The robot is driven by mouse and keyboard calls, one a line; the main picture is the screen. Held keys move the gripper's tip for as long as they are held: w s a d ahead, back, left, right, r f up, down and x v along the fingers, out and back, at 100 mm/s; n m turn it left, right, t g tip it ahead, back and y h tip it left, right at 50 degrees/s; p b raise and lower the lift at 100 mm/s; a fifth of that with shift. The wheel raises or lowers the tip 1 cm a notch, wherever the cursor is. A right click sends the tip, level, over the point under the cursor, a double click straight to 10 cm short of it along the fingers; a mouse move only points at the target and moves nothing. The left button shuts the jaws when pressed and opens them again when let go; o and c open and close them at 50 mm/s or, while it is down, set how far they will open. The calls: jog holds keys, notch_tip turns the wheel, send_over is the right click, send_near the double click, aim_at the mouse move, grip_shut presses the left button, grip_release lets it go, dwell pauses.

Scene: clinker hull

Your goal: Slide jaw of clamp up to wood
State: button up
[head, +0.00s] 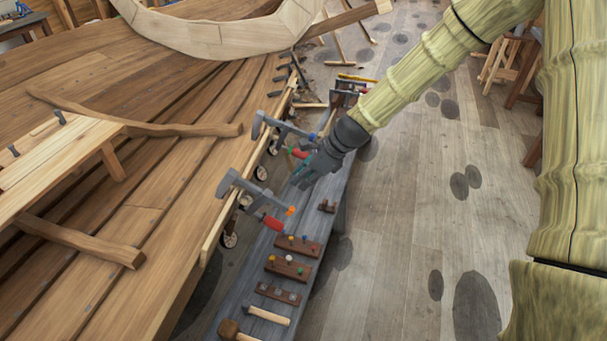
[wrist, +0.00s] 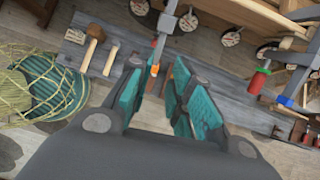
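The near grey clamp (head: 238,187) sits on the plank edge of the hull, with a red handle (head: 272,222) and an orange-tipped bar end (head: 290,210). My gripper (head: 303,178) is beside and beyond that bar end. In the wrist view my gripper (wrist: 157,76) is open, its teal fingers spread. The orange bar end (wrist: 155,70) shows between the fingertips; I cannot tell whether they touch it. The sliding jaw and handle are mostly hidden there by a finger. A second clamp (head: 268,124) is farther along the plank; its red-and-green handle (wrist: 259,81) shows in the wrist view.
The hull planking (head: 150,230) fills the left. Open floor (head: 400,230) lies to the right.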

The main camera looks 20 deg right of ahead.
aim_at(271, 195)
jog(key=shift+b+x, duration=2.85)
jog(key=shift+x, duration=0.7)
jog(key=shift+b+x, duration=1.15)
jog(key=shift+x, duration=2.15)
jog(key=shift+w+a+r, duration=0.25)
jog(key=shift+w+a, duration=0.1)
jog(key=shift+a, duration=0.05)
jog(key=shift+c, duration=0.4)
jog(key=shift+w+a+r+p, duration=0.3)
jog(key=shift+a+r+p, duration=0.35)
jog(key=shift+p, duration=0.2)
jog(key=shift+d+f, duration=0.1)
jog(key=shift+d, duration=0.05)
jog(key=shift+s+d+f, duration=0.15)
jog(key=shift+s+d, duration=0.1)
jog(key=shift+d, duration=0.1)
jog(key=shift+o, duration=0.2)
